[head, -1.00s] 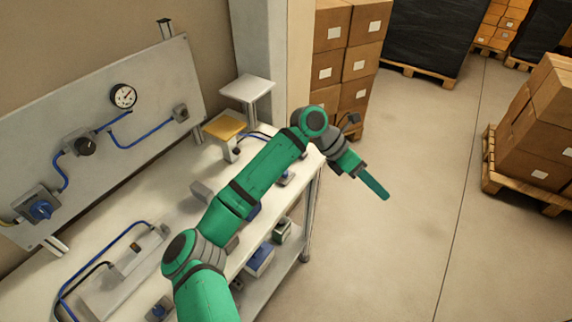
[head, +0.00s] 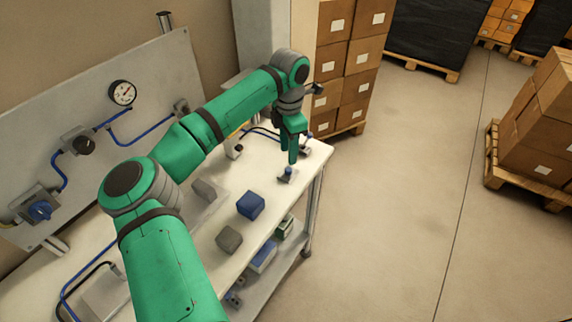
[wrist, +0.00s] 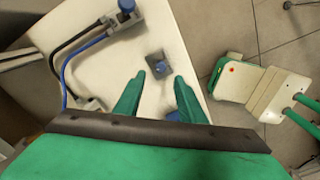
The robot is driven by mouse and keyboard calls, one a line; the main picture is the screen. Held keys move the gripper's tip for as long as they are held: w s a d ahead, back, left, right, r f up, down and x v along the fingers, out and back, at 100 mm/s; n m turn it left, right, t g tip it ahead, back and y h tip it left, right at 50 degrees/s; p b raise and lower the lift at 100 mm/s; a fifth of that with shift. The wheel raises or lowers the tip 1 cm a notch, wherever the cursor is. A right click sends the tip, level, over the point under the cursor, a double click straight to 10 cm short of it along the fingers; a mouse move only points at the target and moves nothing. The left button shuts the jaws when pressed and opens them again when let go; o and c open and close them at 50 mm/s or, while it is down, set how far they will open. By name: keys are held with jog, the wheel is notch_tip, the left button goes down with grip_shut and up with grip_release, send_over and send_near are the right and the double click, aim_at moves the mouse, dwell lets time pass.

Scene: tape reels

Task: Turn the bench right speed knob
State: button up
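A small blue knob (head: 289,171) on a grey square base stands near the right end of the white bench (head: 318,157). In the wrist view the knob (wrist: 161,67) lies just beyond my fingertips, roughly centred on the gap between them. My gripper (head: 293,161) points down close above the knob; it also shows in the wrist view (wrist: 160,77), its two green fingers apart with nothing held. I cannot tell whether a fingertip touches the knob. Another blue knob (wrist: 126,6) with cables is farther off in the wrist view.
A blue block (head: 250,205) and a grey block (head: 229,239) lie on the bench front. A wall panel (head: 150,85) with a gauge (head: 122,93) and a blue knob (head: 41,210) stands behind.

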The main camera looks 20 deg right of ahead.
aim_at(289, 169)
jog(key=f, duration=0.5)
jog(key=shift+s+d+f, duration=0.15)
jog(key=shift+d+f, duration=0.05)
jog(key=shift+f, duration=0.05)
jog(key=shift+a+f, duration=0.15)
jog(key=shift+f, duration=0.55)
jog(key=shift+c, duration=0.2)
grip_shut()
